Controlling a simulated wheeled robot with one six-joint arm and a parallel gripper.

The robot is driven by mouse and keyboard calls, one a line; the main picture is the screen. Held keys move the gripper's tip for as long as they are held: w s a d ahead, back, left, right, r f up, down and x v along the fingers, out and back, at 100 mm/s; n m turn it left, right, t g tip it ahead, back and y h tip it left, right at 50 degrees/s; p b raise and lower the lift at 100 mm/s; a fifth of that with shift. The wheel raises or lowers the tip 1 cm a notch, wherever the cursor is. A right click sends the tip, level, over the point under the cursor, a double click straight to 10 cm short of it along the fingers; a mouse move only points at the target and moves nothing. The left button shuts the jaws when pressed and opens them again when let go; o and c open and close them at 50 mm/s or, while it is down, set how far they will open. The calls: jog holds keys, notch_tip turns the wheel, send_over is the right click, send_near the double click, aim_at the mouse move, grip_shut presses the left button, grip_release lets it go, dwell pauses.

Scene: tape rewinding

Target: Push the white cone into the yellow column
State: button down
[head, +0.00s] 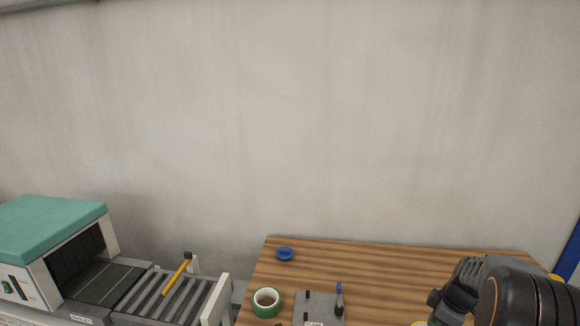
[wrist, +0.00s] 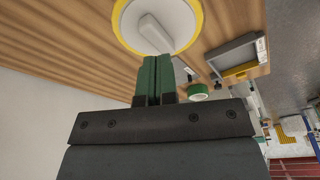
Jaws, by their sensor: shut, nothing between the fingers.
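In the wrist view, a round white piece with a raised middle, the white cone (wrist: 133,27), sits inside a yellow ring that looks like the rim of the yellow column (wrist: 199,37). My gripper (wrist: 155,62) is shut and empty. Its green fingertips are close to the raised white middle and overlap it in the picture; I cannot tell whether they touch. In the head view only a sliver of yellow (head: 420,323) shows at the bottom edge beside my arm, and my gripper's fingers are not visible there.
The wooden table (head: 390,268) holds a green tape roll (head: 258,309), a blue round piece (head: 285,255) and a grey device (head: 313,304) with a blue-topped lever. At left stands a teal-topped machine (head: 50,228) with a roller conveyor bearing a yellow-handled tool (head: 177,276). The table's back middle is clear.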

jog(key=shift+f+b, duration=0.9)
jog(key=shift+f, duration=0.1)
jog(key=shift+r, duration=0.15)
notch_tip(320, 180, up, 8)
jog(key=p, duration=0.5)
dwell(0.6)
